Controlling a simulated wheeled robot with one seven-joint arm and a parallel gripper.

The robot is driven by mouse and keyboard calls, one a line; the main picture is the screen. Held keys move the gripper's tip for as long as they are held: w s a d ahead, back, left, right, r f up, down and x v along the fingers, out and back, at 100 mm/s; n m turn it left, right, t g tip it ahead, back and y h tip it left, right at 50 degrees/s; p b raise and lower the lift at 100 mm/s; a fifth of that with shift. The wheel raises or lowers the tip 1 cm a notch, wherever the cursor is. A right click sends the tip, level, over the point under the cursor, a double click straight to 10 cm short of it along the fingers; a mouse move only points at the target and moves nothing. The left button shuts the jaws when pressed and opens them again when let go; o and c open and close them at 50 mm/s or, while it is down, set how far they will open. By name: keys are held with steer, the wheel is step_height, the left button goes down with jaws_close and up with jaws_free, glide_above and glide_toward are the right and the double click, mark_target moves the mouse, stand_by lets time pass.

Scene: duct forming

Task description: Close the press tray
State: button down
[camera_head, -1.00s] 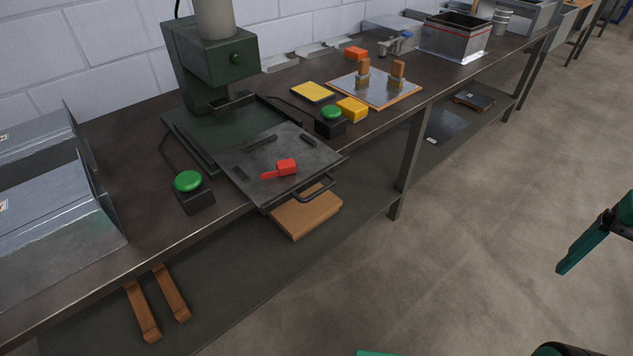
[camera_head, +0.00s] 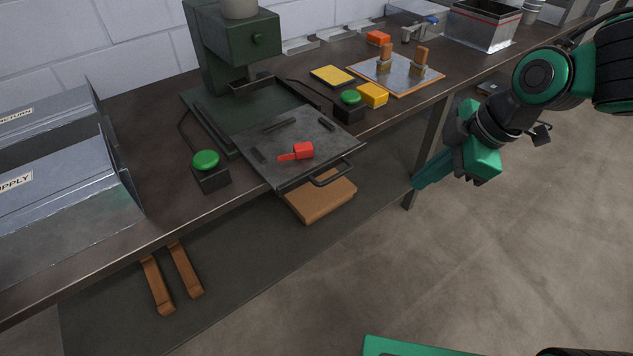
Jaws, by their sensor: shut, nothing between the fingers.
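The press tray (camera_head: 287,138) is a dark flat plate pulled out from the green press (camera_head: 235,45), and its front overhangs the bench edge. A red object with a narrow tongue (camera_head: 302,151) lies on the tray, among several dark raised bars. My gripper (camera_head: 420,183) is shut and empty, in the air in front of the bench, right of the handle and apart from it. The press bed is partly hidden by the tray.
Green push buttons stand on either side of the tray, left (camera_head: 206,160) and right (camera_head: 350,98). A yellow block (camera_head: 373,95) is beside the right one. Metal bins (camera_head: 70,200) fill the left end. A bench leg (camera_head: 425,150) is behind my gripper. The floor in front is clear.

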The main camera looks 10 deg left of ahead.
steer(key=s+a+r+n+g+y, duration=0.1)
steer(key=s+a+n+g+y, duration=0.2)
steer(key=a+n, duration=0.8)
steer(key=m+t, duration=0.1)
steer(key=m, duration=0.2)
glide_toward(302, 184)
steer(key=s+a+f, duration=0.4)
steer(key=f, duration=0.1)
steer(key=shift+w+a, duration=0.45)
steer(key=shift+a, duration=0.1)
steer(key=shift+w, duration=0.15)
